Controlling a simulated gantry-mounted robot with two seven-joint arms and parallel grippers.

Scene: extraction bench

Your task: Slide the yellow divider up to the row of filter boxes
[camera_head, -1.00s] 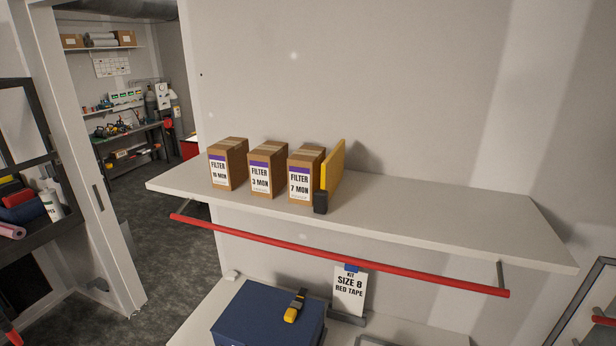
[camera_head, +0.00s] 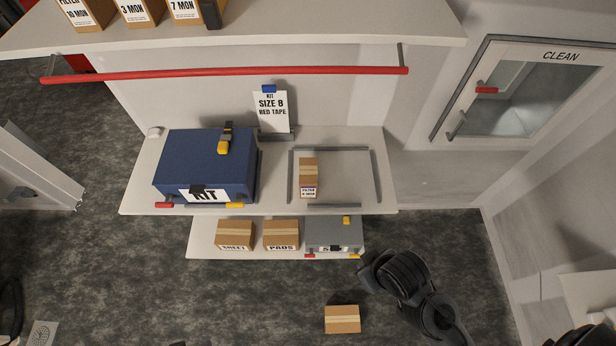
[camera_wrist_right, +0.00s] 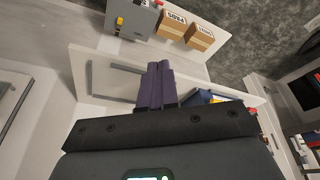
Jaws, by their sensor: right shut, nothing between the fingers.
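The row of filter boxes (camera_head: 138,12) stands on the top shelf, cut off by the upper edge of the head view. The divider (camera_head: 210,15) is beside the rightmost box, labelled 7 MON. Only its dark front end shows; its yellow panel is out of frame. My right gripper (camera_wrist_right: 156,82) shows in the right wrist view with its purple fingers shut and empty. It is apart from the divider, which that view does not show. My right arm shows low right in the head view, but its fingertips cannot be made out there. My left gripper is not in view.
A red rail (camera_head: 230,73) runs along the top shelf (camera_head: 330,22), whose right part is bare. Below are a blue KIT case (camera_head: 200,160), a small filter box (camera_head: 308,175) between grey rails, and a lower shelf with boxes. A carton (camera_head: 342,319) lies on the floor.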

